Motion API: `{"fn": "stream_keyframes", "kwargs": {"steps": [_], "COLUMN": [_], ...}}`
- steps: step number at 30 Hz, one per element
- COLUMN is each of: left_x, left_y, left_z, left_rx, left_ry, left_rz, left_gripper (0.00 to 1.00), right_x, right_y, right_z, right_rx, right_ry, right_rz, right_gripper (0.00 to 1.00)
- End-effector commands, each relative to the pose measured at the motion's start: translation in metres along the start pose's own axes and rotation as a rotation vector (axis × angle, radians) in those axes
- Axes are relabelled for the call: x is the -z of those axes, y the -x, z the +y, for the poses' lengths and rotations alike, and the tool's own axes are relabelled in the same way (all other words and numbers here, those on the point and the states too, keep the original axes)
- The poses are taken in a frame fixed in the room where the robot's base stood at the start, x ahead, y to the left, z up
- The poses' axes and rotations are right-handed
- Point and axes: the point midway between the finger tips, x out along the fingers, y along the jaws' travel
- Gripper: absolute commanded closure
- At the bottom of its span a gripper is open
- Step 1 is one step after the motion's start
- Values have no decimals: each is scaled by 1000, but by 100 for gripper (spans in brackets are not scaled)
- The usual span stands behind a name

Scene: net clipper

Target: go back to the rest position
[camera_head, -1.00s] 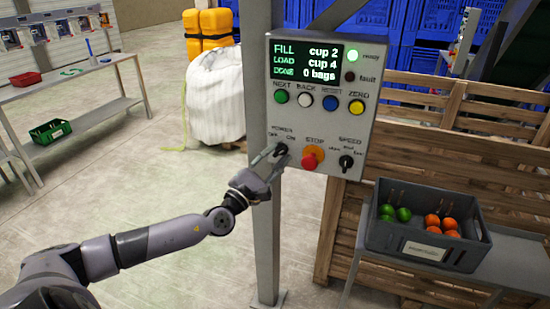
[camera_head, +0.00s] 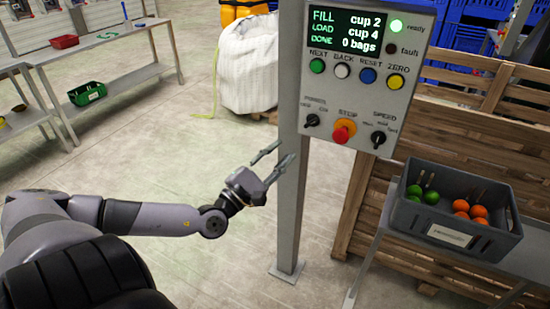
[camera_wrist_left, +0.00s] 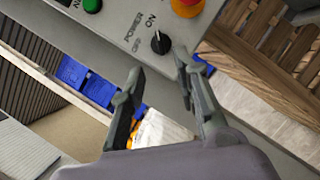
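My left gripper (camera_head: 277,163) is open and empty, in front of the panel's post and below left of the control panel (camera_head: 372,95). In the left wrist view my left gripper (camera_wrist_left: 160,82) shows its two fingers apart with nothing between them. The black power knob (camera_head: 312,120) is on the panel, clear of the fingers; it also shows in the left wrist view (camera_wrist_left: 161,42), beyond the fingertips. The panel display reads FILL cup 2, LOAD cup 4, DONE 0 bags, and the green ready lamp (camera_head: 396,26) is lit. My right gripper is not in view.
A grey crate (camera_head: 432,225) with green and orange items stands on a grey stand at the right. A wooden pallet wall (camera_head: 350,208) is behind it. A metal post (camera_head: 291,210) carries the panel. A table stands far left; the floor between is clear.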

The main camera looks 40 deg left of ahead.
Motion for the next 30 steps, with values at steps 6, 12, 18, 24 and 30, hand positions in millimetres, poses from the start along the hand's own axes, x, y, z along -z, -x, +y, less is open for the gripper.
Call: {"fn": "stream_keyframes", "kwargs": {"steps": [6, 12, 18, 24, 30], "left_x": [0, 0, 0, 1, 61], "left_y": [11, 12, 12, 12, 21], "left_z": [0, 0, 0, 0, -7], "left_rx": [1, 0, 0, 0, -28], "left_ry": [-1, 0, 0, 2, 148], "left_rz": [-1, -2, -1, 2, 161], "left_gripper": [71, 71, 71, 71, 71], "right_x": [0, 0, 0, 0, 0], "right_y": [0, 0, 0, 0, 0], "right_z": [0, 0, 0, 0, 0], "right_rx": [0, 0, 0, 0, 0], "right_ry": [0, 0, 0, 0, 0], "right_rz": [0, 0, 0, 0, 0], "right_gripper": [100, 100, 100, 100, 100]}}
